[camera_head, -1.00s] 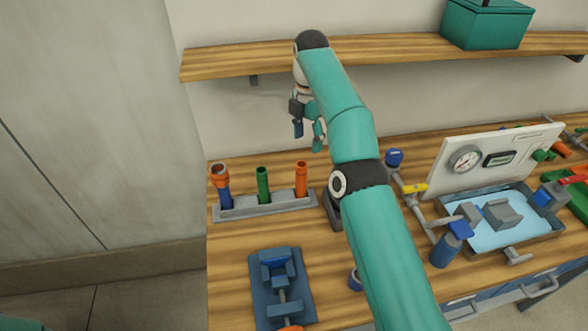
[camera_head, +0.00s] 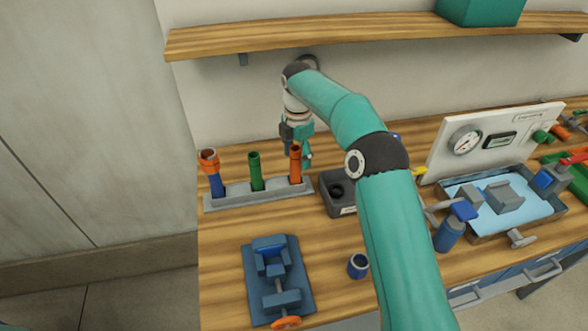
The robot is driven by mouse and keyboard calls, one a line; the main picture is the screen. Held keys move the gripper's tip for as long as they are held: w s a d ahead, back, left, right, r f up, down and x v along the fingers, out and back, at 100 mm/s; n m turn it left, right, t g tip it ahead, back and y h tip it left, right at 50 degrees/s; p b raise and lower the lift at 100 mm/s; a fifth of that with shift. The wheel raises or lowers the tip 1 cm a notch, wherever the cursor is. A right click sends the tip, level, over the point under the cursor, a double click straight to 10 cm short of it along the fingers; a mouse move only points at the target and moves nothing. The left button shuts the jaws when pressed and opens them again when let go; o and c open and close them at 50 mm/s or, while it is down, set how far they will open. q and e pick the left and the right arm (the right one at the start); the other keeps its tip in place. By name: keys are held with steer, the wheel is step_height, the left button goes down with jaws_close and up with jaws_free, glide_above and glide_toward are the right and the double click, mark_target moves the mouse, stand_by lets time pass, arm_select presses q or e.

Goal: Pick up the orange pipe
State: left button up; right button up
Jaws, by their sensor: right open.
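The orange pipe (camera_head: 295,166) stands upright in the right end of a grey rack (camera_head: 230,201) on the wooden bench. A green pipe (camera_head: 257,172) stands in the middle of the rack. My right gripper (camera_head: 298,152) is open and points down at the upper part of the orange pipe, with a finger showing on each side. I cannot tell whether the fingers touch it. My left gripper is not in view.
A blue vise (camera_head: 276,275) and a small blue cup (camera_head: 358,266) sit in front. A wooden shelf (camera_head: 220,43) hangs above. A gauge panel (camera_head: 500,142) and water tray (camera_head: 475,232) stand at the right.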

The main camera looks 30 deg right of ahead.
mark_target(295, 165)
steer(key=f, duration=0.4)
steer(key=shift+w+a+f+p, duration=0.1)
steer(key=shift+w+a+p, duration=0.1)
steer(key=shift+p, duration=0.1)
steer(key=shift+c, duration=0.4)
jaws_close()
